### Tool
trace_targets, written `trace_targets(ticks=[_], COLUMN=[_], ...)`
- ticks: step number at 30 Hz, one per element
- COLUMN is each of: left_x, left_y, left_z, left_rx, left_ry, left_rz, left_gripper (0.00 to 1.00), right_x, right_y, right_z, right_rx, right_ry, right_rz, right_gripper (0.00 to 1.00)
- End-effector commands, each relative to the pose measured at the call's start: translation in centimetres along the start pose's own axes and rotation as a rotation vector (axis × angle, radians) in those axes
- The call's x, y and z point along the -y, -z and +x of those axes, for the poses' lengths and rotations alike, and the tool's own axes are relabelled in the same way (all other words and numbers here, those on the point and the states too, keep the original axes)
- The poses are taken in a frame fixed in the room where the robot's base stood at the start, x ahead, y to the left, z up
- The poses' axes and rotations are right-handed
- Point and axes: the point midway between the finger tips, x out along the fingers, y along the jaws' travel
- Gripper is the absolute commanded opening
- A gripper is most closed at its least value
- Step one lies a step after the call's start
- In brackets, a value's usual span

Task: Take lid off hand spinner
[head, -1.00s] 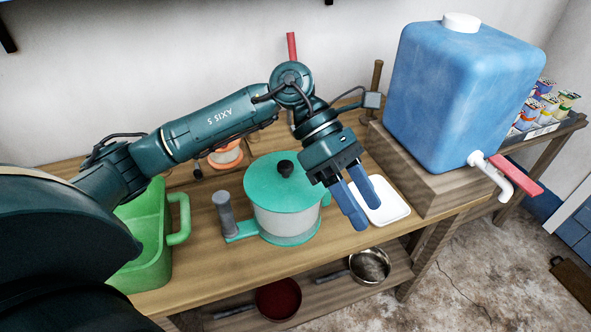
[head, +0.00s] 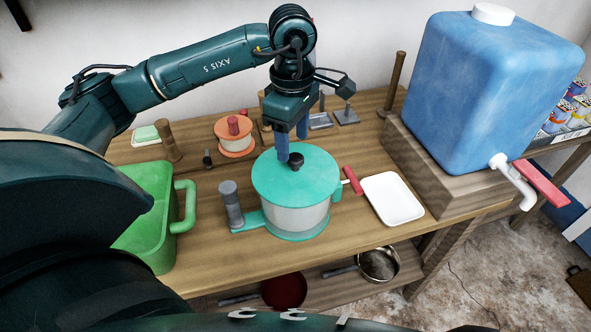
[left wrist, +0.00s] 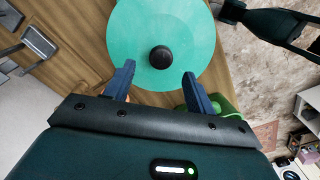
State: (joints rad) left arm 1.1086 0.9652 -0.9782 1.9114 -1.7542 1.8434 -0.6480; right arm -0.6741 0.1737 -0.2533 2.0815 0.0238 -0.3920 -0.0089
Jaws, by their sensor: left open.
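The hand spinner (head: 296,219) stands on the wooden bench, with a clear bowl, a teal base and a grey upright handle (head: 231,203). Its round teal lid (head: 318,172) sits on top, with a black knob (head: 296,160) in the middle. My left gripper (head: 292,147) is open and points down over the lid, its blue fingers close to the knob and slightly behind it. In the left wrist view the knob (left wrist: 160,57) appears just beyond the gap between the open fingertips (left wrist: 158,71). I cannot tell whether a finger touches it. My right gripper is not in view.
A green basin (head: 150,215) stands left of the spinner. A white tray (head: 392,199) and a red-handled tool (head: 352,181) lie to its right. A blue water tank (head: 490,90) stands at the right. An orange spool-like item (head: 235,138) is behind. Pans sit on the shelf below.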

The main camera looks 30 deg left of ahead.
Motion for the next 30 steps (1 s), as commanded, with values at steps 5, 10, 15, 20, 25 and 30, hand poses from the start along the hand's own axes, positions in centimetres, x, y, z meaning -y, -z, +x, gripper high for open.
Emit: trace_targets(ticks=[5, 10, 15, 20, 25, 30], left_x=[0.1, 0.1, 0.1, 0.1, 0.1, 0.1], left_y=[-0.4, -0.5, -0.5, -0.6, -0.6, -0.6], left_z=[1.9, 4.4, 5.3, 5.3, 5.2, 5.2], left_rx=[-0.001, 0.0, 0.001, 0.001, 0.001, 0.001], left_ry=[0.006, 0.004, 0.002, 0.002, 0.002, 0.002], left_rz=[0.001, 0.0, 0.001, 0.001, 0.001, 0.001], left_gripper=[0.55, 0.55, 0.55, 0.55, 0.41, 0.27], right_x=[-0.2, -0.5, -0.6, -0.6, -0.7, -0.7], right_y=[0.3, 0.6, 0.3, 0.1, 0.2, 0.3], right_z=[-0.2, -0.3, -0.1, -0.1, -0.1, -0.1], right_rx=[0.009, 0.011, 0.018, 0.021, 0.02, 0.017], right_ry=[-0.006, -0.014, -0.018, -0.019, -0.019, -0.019], right_rz=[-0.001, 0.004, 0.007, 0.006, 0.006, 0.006], right_gripper=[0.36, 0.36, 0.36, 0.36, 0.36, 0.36])
